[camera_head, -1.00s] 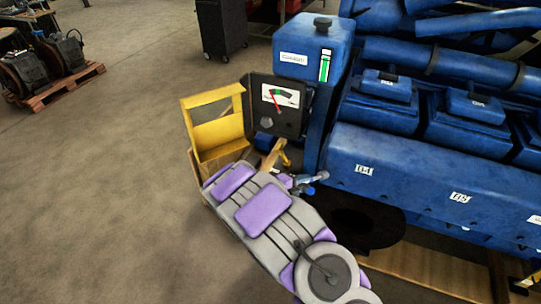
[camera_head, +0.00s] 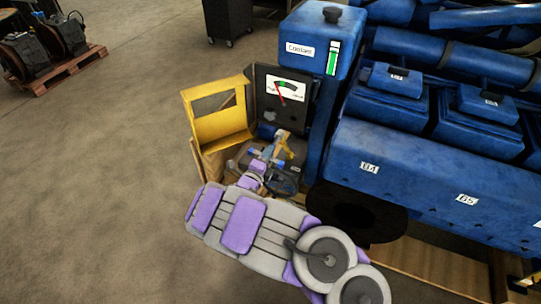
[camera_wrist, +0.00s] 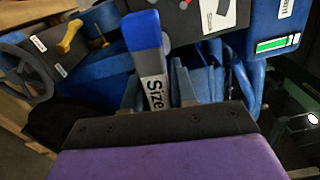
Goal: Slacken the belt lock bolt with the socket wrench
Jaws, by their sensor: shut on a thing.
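My gripper (camera_wrist: 158,92) is shut on the socket wrench (camera_wrist: 147,45), which has a blue handle end and a white label reading "Size". The rest of the label and the wrench's socket end are hidden or out of view. In the head view my gripper (camera_head: 268,160) is low in front of the gauge panel, right of the yellow frame; the wrench is too small there to make out clearly. I cannot pick out the belt lock bolt for certain in either view.
The gauge panel (camera_head: 281,99) with a red needle stands between the yellow frame (camera_head: 217,118) and the blue coolant tank (camera_head: 313,47). The blue engine (camera_head: 420,165) fills the right. A black handwheel (camera_wrist: 42,82) and yellow knob (camera_wrist: 70,37) show in the wrist view.

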